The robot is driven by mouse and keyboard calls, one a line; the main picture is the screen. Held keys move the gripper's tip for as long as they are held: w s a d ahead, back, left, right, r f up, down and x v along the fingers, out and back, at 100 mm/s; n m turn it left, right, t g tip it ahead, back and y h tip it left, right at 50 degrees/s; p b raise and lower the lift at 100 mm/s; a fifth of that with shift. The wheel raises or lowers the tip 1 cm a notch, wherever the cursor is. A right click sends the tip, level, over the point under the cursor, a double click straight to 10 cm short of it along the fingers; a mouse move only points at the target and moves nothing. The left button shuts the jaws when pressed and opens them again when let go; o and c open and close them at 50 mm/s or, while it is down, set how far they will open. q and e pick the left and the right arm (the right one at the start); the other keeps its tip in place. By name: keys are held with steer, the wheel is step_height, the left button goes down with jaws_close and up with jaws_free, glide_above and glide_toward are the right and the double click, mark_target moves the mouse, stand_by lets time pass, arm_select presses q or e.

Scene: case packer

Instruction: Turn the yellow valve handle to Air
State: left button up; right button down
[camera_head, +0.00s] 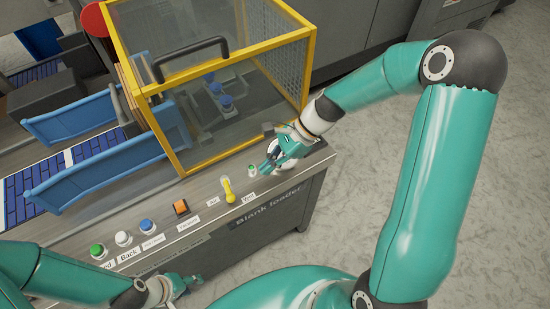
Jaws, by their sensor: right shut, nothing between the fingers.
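The yellow valve handle (229,190) stands on the grey console top, between two small white labels. The left label (213,201) seems to read "Air"; the right label (248,198) is too small to read surely. The handle lies roughly along the line between the guard and the console's front edge, pointing to neither label clearly. My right gripper (266,169) is shut and empty, above the console to the right of the handle and apart from it. My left gripper (193,281) is low in front of the console, away from the handle; its fingers are too small to judge.
A green button (252,171) sits close to my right gripper. An orange switch (181,207), a blue button (146,226), a white button (123,238) and a green button (97,250) line the console to the left. A yellow-framed guard (232,84) rises behind.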

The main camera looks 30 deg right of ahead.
mark_target(228, 190)
steer(key=x, duration=0.5)
steer(key=shift+a+f, duration=0.25)
steer(key=shift+f, duration=0.1)
steer(key=a, duration=0.2)
steer(key=a+f, duration=0.1)
steer(key=shift+w+a, duration=0.1)
steer(key=shift+w, duration=0.15)
steer(key=shift+w+a+f, duration=0.1)
steer(key=shift+a, duration=0.4)
